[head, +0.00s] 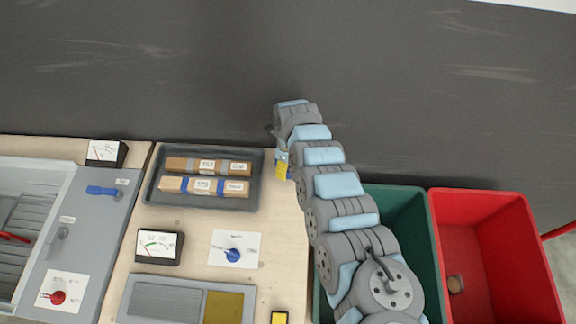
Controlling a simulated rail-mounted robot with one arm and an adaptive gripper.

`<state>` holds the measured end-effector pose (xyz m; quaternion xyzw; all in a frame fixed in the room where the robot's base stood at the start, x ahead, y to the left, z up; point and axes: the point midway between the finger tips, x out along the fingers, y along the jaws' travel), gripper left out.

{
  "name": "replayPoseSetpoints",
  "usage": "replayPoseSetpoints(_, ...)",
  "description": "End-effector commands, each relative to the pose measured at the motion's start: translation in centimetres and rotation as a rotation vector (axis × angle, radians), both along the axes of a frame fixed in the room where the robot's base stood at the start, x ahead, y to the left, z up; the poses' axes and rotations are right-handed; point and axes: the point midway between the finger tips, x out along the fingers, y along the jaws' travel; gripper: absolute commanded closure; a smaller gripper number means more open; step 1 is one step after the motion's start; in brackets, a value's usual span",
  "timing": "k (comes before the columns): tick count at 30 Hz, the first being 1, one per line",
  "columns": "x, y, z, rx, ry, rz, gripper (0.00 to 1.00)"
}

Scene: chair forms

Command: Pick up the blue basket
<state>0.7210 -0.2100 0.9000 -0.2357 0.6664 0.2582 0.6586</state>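I see no blue basket in the head view. A green bin (408,215) stands right of the wooden worktop, partly covered by my arm. A red bin (500,240) stands right of it. My arm reaches up the picture from the lower right, over the green bin. Its far end bends down by the back right corner of the worktop, right of the dark tray. My gripper (282,162) is mostly hidden there, beside a small yellow patch. Its fingers cannot be made out, so I cannot tell whether it is open or holds anything.
The dark tray (254,196) holds two taped wooden blocks (207,166). Meters, a blue knob (233,255) and a grey panel (165,303) occupy the worktop (195,228). A grey cabinet (95,215) with a red knob is at left. A small brown object (456,284) lies in the red bin.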

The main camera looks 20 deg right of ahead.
Motion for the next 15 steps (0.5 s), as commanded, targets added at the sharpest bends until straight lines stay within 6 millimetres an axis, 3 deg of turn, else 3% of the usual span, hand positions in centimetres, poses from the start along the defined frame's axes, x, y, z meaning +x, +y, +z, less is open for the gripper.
replayPoseSetpoints(5, 0.0, -0.3, 2.8, -0.003, -0.004, -0.002, 0.6)
replayPoseSetpoints(15, -2.3, -0.2, 5.1, -0.001, 0.002, -0.002, 0.6)
